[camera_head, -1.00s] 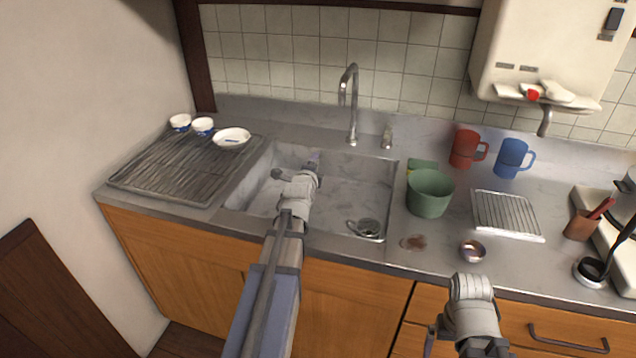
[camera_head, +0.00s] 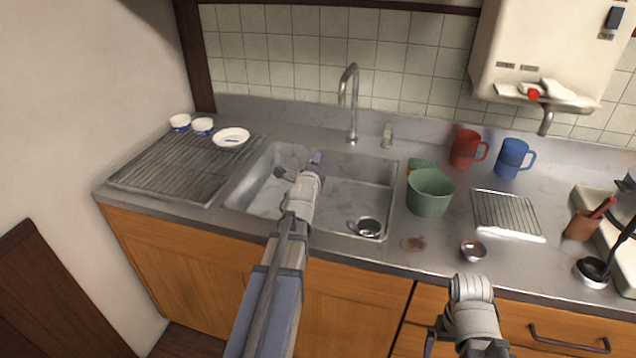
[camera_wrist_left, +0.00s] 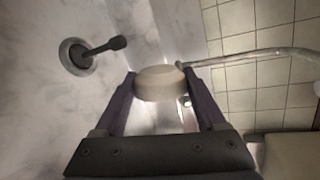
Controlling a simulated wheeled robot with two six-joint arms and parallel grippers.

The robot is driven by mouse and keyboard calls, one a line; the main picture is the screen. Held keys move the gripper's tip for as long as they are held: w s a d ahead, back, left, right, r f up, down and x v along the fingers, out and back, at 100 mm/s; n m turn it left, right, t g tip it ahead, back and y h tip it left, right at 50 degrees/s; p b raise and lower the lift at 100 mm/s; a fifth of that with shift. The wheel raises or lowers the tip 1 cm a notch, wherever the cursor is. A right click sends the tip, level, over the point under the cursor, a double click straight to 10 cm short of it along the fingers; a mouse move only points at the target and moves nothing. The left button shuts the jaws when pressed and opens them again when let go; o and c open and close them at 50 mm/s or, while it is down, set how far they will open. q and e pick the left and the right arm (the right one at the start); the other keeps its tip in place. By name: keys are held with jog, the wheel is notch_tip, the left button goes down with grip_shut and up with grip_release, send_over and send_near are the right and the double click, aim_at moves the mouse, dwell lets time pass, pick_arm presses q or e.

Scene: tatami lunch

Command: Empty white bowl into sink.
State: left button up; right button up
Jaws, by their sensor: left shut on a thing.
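In the left wrist view, the left gripper (camera_wrist_left: 163,88) is shut on a pale rounded thing that looks like the white bowl (camera_wrist_left: 160,82). The bowl's inside does not show, so I cannot tell what it holds. My arm hides it in the head view. The sink's drain (camera_head: 368,228) is at the front right of the basin; a round drain fitting (camera_wrist_left: 75,57) shows in the wrist view. My right arm is at the lower right, its fingertips out of view.
A faucet (camera_head: 353,105) stands behind the sink. A ribbed drainboard (camera_head: 165,172) with small bowls (camera_head: 202,126) and a white dish (camera_head: 231,136) is at left. A green tub (camera_head: 430,195), red mug (camera_head: 464,148), blue mug (camera_head: 512,157) and small cup (camera_head: 473,251) stand at right.

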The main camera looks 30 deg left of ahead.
pick_arm(q)
jog(key=shift+w+d+f+m+t+y+b, duration=0.15)
jog(key=shift+d+m+y+b, duration=0.15)
jog(key=shift+m+y+b, duration=0.4)
jog(key=shift+s+d+r+m+t+y+b, duration=0.1)
jog(key=shift+d+m+t+y+b, duration=0.25)
jog(key=shift+m, duration=0.55)
dwell(1.8)
jog(key=shift+w+d+f+m+y+b, duration=0.1)
jog(key=shift+d+f+m+y+b, duration=0.1)
jog(key=shift+m+b, duration=0.7)
jog(key=shift+w+d+f+m+y+b, duration=0.1)
jog(key=shift+d+f+m+y+b, duration=0.1)
jog(key=shift+m+b, duration=0.65)
dwell(1.5)
dwell(0.9)
jog(key=shift+s+a+r+n+h+p, duration=0.1)
jog(key=shift+a+r+n+h+p, duration=0.1)
jog(key=shift+n+p, duration=0.35)
jog(key=shift+a+r+n+h+p, duration=0.1)
jog(key=shift+n+h+p, duration=0.05)
jog(key=shift+n+p, duration=0.3)
